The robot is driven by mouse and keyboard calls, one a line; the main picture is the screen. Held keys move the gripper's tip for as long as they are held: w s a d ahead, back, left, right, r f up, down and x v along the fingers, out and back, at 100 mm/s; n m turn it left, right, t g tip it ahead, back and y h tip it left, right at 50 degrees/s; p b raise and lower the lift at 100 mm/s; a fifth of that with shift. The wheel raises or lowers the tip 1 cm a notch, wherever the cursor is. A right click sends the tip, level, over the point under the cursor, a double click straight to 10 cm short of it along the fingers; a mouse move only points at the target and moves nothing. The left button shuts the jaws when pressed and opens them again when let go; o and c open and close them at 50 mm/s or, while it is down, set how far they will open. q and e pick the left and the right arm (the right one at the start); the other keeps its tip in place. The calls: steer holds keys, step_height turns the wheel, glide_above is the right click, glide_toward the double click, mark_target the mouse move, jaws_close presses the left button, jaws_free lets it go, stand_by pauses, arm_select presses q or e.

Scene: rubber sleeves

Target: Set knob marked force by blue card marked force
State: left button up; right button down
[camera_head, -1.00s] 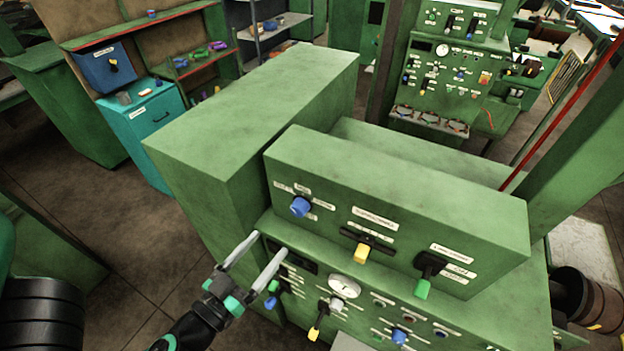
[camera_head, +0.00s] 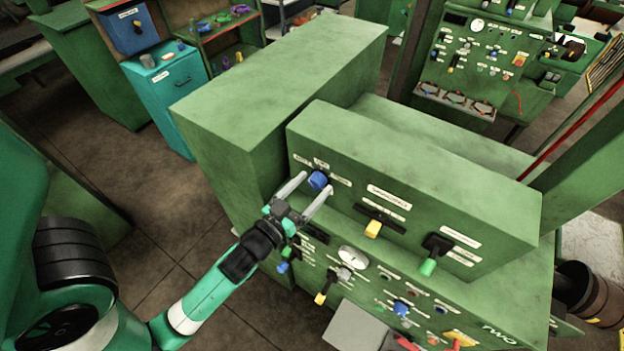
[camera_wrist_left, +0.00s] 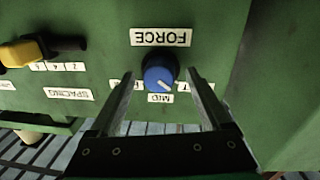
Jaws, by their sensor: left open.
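The blue force knob (camera_head: 318,180) is on the upper green panel, at its left end. In the left wrist view the knob (camera_wrist_left: 160,73) has a white pointer line slanting to lower right. The FORCE label (camera_wrist_left: 160,37) reads upside down there, and a MID label (camera_wrist_left: 160,98) lies below the knob. Labels to either side are partly hidden by the fingers. My left gripper (camera_head: 317,184) is open, its fingers on both sides of the knob with gaps visible in the wrist view (camera_wrist_left: 162,76). I cannot make out a blue card. My right gripper is out of view.
A yellow-handled spacing lever (camera_head: 372,229) and a green-handled lever (camera_head: 428,266) sit right of the knob. The lower panel carries a gauge (camera_head: 353,257) and several controls. A tall green cabinet (camera_head: 280,90) stands behind, left.

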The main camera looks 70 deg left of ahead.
arm_select(q)
steer(key=shift+w+a, duration=0.2)
steer(key=shift+w, duration=0.05)
jaws_close()
stand_by(0.3)
steer(key=shift+m, duration=0.3)
steer(key=shift+r+m+p, duration=0.1)
steer(key=shift+m+p, duration=0.6)
steer(key=shift+m, duration=0.2)
steer(key=shift+m+p, duration=0.5)
steer(key=shift+m, duration=0.7)
steer(key=shift+d+m+g+p, duration=0.1)
steer(key=shift+m+g+p, duration=0.5)
steer(key=shift+m, duration=1.8)
